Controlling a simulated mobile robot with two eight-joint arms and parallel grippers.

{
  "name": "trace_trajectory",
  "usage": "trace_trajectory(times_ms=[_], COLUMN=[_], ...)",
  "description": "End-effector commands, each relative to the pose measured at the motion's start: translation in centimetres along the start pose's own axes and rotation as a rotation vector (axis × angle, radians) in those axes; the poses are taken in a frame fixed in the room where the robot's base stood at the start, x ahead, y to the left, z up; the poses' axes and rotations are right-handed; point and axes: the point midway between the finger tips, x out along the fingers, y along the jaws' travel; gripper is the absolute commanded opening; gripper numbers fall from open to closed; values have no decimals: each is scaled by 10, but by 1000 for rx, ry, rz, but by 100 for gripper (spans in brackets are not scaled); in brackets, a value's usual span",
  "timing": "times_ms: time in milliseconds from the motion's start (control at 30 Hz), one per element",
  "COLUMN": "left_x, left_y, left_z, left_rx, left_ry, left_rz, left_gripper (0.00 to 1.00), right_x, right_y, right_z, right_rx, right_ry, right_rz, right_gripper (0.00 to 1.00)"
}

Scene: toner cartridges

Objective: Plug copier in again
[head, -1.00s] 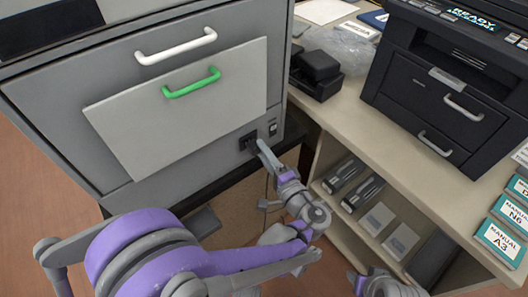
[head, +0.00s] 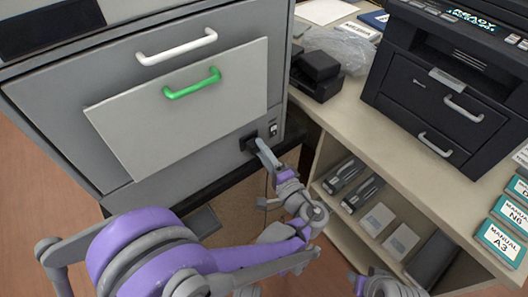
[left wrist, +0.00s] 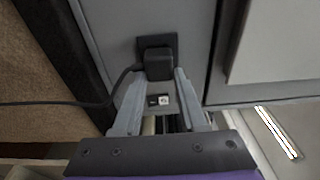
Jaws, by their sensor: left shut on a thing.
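The grey copier (head: 215,130) fills the left of the head view. Its black socket (left wrist: 157,42) is low on the front panel and also shows in the head view (head: 247,142). The black plug (left wrist: 158,66) is up against the socket, with its cable (left wrist: 60,104) running left; how deep it sits I cannot tell. My left gripper (head: 262,146) is shut on the plug, its fingers on both sides of it in the left wrist view (left wrist: 157,82). A small switch (head: 273,129) is right of the socket. My right gripper (head: 376,284) shows partly at the bottom edge, its fingers unclear.
The copier has a white handle (head: 177,47) and a green-handled panel (head: 205,105). A black printer (head: 440,85) and a black device (head: 316,74) stand on the counter (head: 345,108). Cartridges (head: 362,193) and boxes lie on the shelf below. Manuals (head: 500,240) stand at right.

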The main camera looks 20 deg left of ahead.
Motion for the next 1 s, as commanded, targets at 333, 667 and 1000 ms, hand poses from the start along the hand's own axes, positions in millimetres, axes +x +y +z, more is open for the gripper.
trace_trajectory(times_ms=[333, 667, 1000], left_x=[5, 5, -40], left_y=[0, 0, -1], left_z=[0, 1, -1], left_rx=[0, 0, -2], left_ry=[0, 0, 6], left_rz=[0, 1, 1], left_gripper=[56, 76, 76], right_x=[0, 0, -6], right_y=[0, 0, 0], right_z=[0, 0, -2], right_rx=[0, 0, 0], right_ry=[0, 0, 2], right_rz=[0, 0, 0], right_gripper=[50, 50, 50])
